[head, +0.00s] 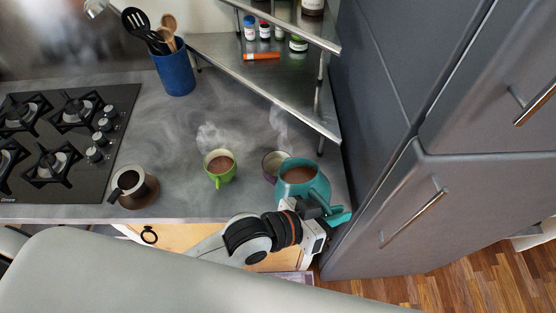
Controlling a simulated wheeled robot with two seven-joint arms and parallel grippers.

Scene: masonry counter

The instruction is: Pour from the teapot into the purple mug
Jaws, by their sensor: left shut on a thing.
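The teal teapot (321,183) is at the right end of the counter, its round top open with brown liquid inside. The purple mug (268,166) stands on the counter just left of and partly behind the teapot, which hides its right side. Steam rises above the mug. My left gripper (318,210) is at the near side of the teapot, shut on its handle; the fingertips are partly hidden. I cannot tell whether the teapot touches the mug or the counter. My right gripper is out of view.
A green mug (220,179) with brown liquid steams left of the purple mug. A dark metal pot (141,194) stands near the gas hob (70,150). A blue utensil holder (175,75) and a corner shelf (265,80) are behind. A tall grey cabinet (385,190) closes off the right.

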